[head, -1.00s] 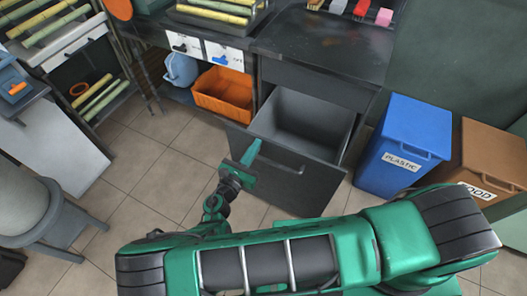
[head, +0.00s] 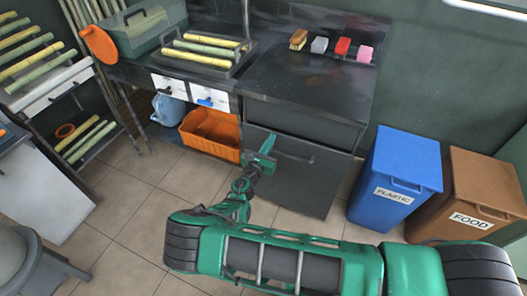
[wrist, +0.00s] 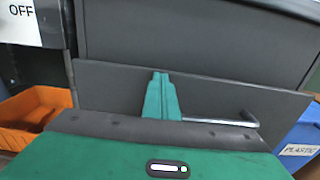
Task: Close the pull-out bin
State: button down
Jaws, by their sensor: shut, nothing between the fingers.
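The pull-out bin (head: 300,175) is a dark grey front panel with a bar handle, under the right part of the dark counter. In the head view its front sits about flush with the cabinet and no opening shows above it. The wrist view shows the bin front (wrist: 100,85) close ahead, its top edge slightly forward of the dark panel above. My gripper (head: 268,146) is shut and empty, at the upper left of the bin front, left of the handle (head: 295,156). In the wrist view my gripper's fingers (wrist: 161,95) are together against or very near the panel; contact is unclear.
An orange crate (head: 210,135) stands on the low shelf left of the bin. A blue plastic bin (head: 395,180) and a brown food bin (head: 470,195) stand to the right. The tiled floor in front on the left is clear.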

jog(key=x, duration=0.2)
jog(key=shift+w+d, duration=0.1)
jog(key=shift+w, duration=0.2)
jog(key=shift+w+d+r, duration=0.1)
jog(key=shift+w+r, duration=0.1)
jog(key=shift+r, duration=0.15)
jog(key=shift+s+f, duration=0.1)
jog(key=shift+s+a+f, duration=0.55)
jog(key=shift+s+f, duration=0.1)
jog(key=v, duration=1.3)
jog(key=shift+d+r, duration=0.25)
jog(key=shift+r, duration=0.15)
